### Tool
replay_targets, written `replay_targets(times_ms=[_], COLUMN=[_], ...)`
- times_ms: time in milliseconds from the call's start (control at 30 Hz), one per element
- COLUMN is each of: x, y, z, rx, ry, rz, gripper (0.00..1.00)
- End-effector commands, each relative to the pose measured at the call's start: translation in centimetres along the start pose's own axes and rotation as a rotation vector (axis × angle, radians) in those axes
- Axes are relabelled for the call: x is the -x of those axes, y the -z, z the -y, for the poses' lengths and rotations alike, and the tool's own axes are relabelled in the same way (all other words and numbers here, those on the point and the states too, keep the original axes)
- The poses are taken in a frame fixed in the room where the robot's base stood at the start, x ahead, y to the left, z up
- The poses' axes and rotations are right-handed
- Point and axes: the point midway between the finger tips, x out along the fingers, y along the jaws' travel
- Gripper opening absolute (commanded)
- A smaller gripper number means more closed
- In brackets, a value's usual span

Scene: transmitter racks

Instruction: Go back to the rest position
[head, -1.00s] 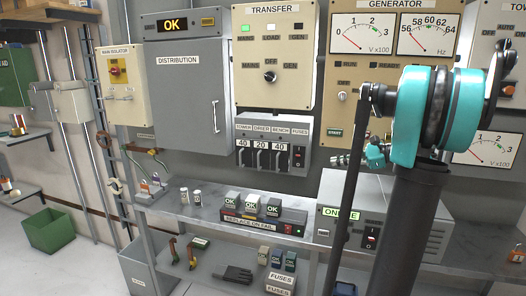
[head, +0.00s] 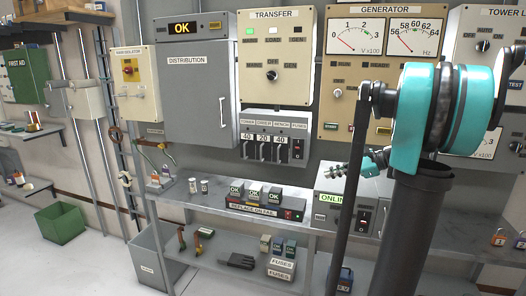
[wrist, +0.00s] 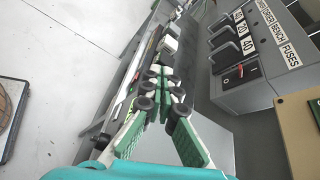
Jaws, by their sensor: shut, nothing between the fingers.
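My gripper (head: 330,172) shows in the head view at the end of my arm, in front of the generator panel and a little above the grey bench unit with the ONLINE label. In the wrist view my gripper (wrist: 166,84) has green pads and black rollers; its fingers meet at the tips with nothing between them. It points along the bench and touches nothing that I can make out. My teal and dark arm covers the right part of the head view and hides part of the panels behind it.
The fuse switch box (head: 274,138) hangs on the wall, close on the right in the wrist view (wrist: 240,72). The bench (head: 180,205) carries a fuse tester (head: 262,210) and the ONLINE unit (head: 335,200). A green bin (head: 60,223) stands on the floor at left, where floor is free.

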Motion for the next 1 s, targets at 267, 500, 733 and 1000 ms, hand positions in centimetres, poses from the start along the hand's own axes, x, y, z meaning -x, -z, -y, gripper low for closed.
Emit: replay_targets(times_ms=[267, 500, 733, 1000], x=[-4.6, -8.2, -7.5, -5.8], y=[0.8, 3.2, 7.1, 9.2], z=[-6.7, -17.7, -28.2, -32.0], rx=[0.224, 0.651, 1.219, 1.532], ry=[-0.122, -0.362, -0.697, -0.898], rz=[-0.162, -0.385, -0.575, -0.649], gripper=[0.00, 0.00, 0.00, 0.00])
